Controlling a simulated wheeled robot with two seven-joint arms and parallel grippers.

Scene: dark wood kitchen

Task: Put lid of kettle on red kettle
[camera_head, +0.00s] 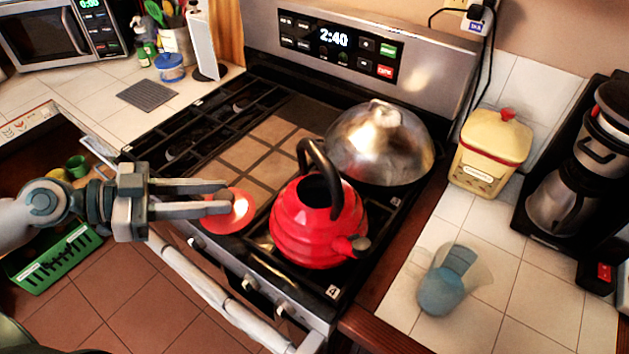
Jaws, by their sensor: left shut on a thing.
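The red kettle (312,229) stands upright on the front right of the stove. Its black handle arches over a dark, uncovered top opening, and its spout points to the lower right. My left gripper (222,198) comes in from the left and is shut on the red kettle lid (229,217). The lid is a round red disc held by its knob, just left of the kettle and apart from it in the picture, near the stove's front edge. The fingers partly hide the knob. My right gripper is not in view.
A large silver dome (380,142) sits behind the kettle on the stove. The oven handle (215,293) runs along the stove front.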

